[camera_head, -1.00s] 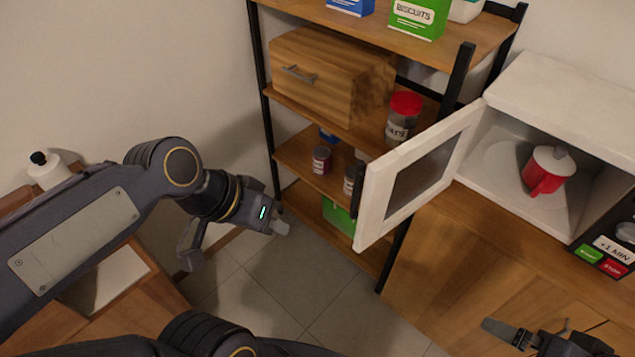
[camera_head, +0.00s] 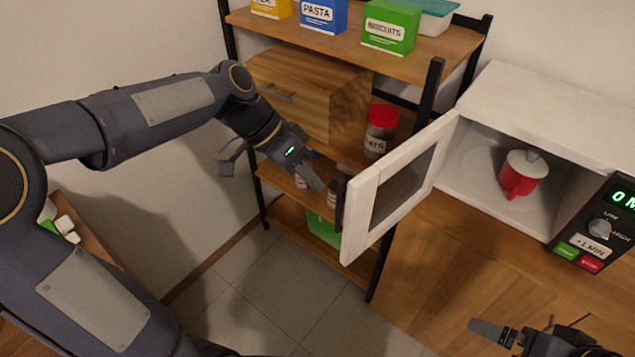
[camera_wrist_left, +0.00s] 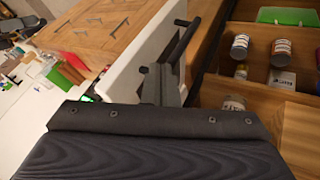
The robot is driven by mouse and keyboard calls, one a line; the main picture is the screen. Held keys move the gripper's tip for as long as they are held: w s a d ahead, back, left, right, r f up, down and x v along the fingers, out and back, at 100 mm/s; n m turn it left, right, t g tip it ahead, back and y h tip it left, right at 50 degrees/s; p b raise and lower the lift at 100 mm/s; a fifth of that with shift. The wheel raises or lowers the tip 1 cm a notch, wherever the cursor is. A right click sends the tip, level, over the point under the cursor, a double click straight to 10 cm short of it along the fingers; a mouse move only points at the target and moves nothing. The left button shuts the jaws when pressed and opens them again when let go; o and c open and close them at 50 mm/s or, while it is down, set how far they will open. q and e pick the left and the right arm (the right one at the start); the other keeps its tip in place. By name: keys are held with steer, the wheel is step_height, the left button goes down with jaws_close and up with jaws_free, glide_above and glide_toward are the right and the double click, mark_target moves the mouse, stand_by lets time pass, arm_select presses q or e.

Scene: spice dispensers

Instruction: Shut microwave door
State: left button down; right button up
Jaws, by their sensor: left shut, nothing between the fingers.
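The white microwave door (camera_head: 362,222), with a dark window, stands wide open on the left side of the microwave (camera_head: 540,110). Its black handle (camera_head: 340,203) is on the door's outer side. A red mug with a pale lid (camera_head: 520,177) sits inside the microwave. My left gripper (camera_head: 316,180) is shut and empty, just left of the handle. In the left wrist view the fingers (camera_wrist_left: 160,88) are close to the black handle (camera_wrist_left: 180,42) and white door (camera_wrist_left: 135,60); contact cannot be told. My right gripper (camera_head: 497,333) shows only partly at the bottom right.
A shelf rack with a wooden drawer box (camera_head: 310,95), a red-lidded jar (camera_head: 380,130) and food boxes stands behind my left gripper. Small jars (camera_wrist_left: 240,45) sit in its lower shelf. The wooden counter (camera_head: 460,240) before the microwave is clear.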

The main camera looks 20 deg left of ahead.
mark_target(337, 205)
arm_select(q)
steer(key=x, duration=0.8)
steer(key=shift+f, duration=0.15)
steer(key=shift+d, duration=0.15)
